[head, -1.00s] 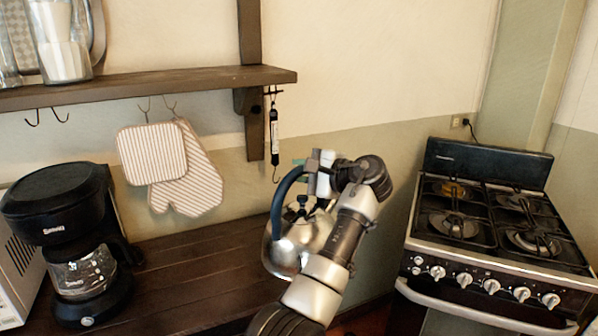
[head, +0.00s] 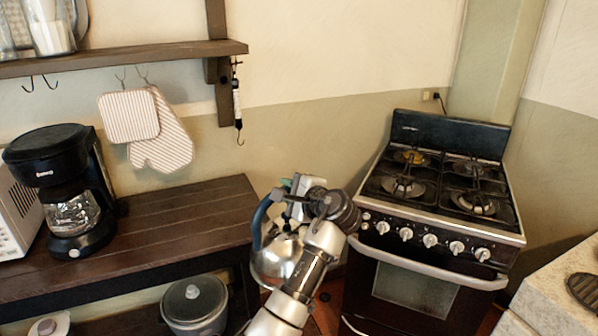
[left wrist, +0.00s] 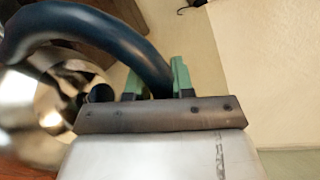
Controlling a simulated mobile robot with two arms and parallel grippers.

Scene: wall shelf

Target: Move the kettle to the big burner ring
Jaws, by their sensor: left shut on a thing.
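The kettle (head: 272,262) is shiny metal with a dark blue arched handle (head: 261,222). My left gripper (head: 285,192) is shut on the handle and holds the kettle up in front of the counter's right end. In the left wrist view the green-tipped fingers (left wrist: 160,80) close around the blue handle (left wrist: 100,35), and the blurred kettle body (left wrist: 30,110) shows at the left. The stove (head: 440,200) stands to the right with several burners under black grates; a burner at front right (head: 476,203) looks larger than the back ones. My right gripper is not in view.
A wooden counter (head: 170,225) with a coffee maker (head: 65,190) is at the left. A pot (head: 194,305) sits below it. A wall shelf (head: 120,62) hangs above. A pale worktop (head: 560,285) is at the lower right. The stove top is clear of cookware.

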